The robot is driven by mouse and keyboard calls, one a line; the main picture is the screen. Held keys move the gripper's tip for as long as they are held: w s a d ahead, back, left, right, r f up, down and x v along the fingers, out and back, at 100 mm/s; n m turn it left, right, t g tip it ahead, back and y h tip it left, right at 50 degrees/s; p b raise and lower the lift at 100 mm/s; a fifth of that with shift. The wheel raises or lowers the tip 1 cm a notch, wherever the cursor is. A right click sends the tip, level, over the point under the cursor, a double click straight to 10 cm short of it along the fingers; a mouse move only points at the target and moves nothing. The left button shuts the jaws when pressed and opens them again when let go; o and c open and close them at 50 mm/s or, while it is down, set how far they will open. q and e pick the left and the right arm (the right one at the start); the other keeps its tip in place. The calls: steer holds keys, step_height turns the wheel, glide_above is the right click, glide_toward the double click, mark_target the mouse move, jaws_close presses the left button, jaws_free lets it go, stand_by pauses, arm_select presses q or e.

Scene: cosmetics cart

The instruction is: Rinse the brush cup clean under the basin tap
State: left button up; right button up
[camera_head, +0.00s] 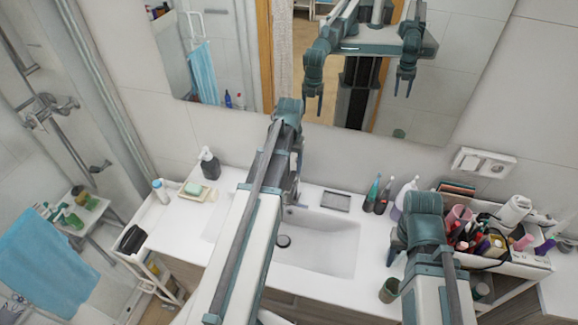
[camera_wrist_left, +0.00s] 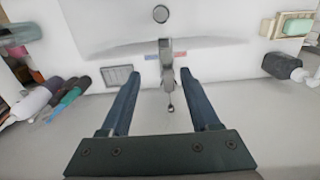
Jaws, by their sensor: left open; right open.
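The white basin (camera_head: 325,245) is set in the counter, its dark drain (camera_head: 283,241) showing. In the left wrist view, the grey tap (camera_wrist_left: 167,65) stands between the spread fingers of my left gripper (camera_wrist_left: 158,75); I see no contact. That gripper (camera_head: 291,190) is open and points down at the tap, largely hiding it in the head view. A small dark greenish cup (camera_head: 389,291) stands upright on the counter right of the basin; I cannot tell if it is the brush cup. My right gripper (camera_head: 393,257) is open just above this cup, mostly hidden by its own arm.
A cosmetics box (camera_head: 500,262) with bottles and brushes stands at the right. Toothbrushes and a pump bottle (camera_head: 404,195) stand behind the basin, near a grey tray (camera_head: 336,201). A soap dish (camera_head: 197,192) and dark soap dispenser (camera_head: 209,164) are at the left. A mirror (camera_head: 440,100) hangs behind.

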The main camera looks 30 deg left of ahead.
mark_target(287, 189)
arm_select(q)
steer(key=shift+w+a+r, duration=0.3)
steer(key=shift+a+r, duration=0.15)
steer(key=shift+a, duration=0.25)
arm_select(e)
steer(key=shift+w+a+r, duration=0.1)
steer(key=shift+w+r, duration=0.1)
steer(key=shift+r, duration=0.2)
arm_select(q)
steer(key=shift+f, duration=0.1)
arm_select(e)
steer(key=shift+f, duration=0.1)
arm_select(q)
step_height(287, 189, down, 14)
steer(key=b, duration=1.3)
steer(key=shift+r+b, duration=0.2)
steer(key=shift+b, duration=0.15)
arm_select(e)
step_height(287, 189, down, 14)
steer(key=shift+r, duration=0.25)
arm_select(q)
jaws_close()
steer(key=shift+r, duration=0.1)
arm_select(e)
steer(key=shift+r, duration=0.1)
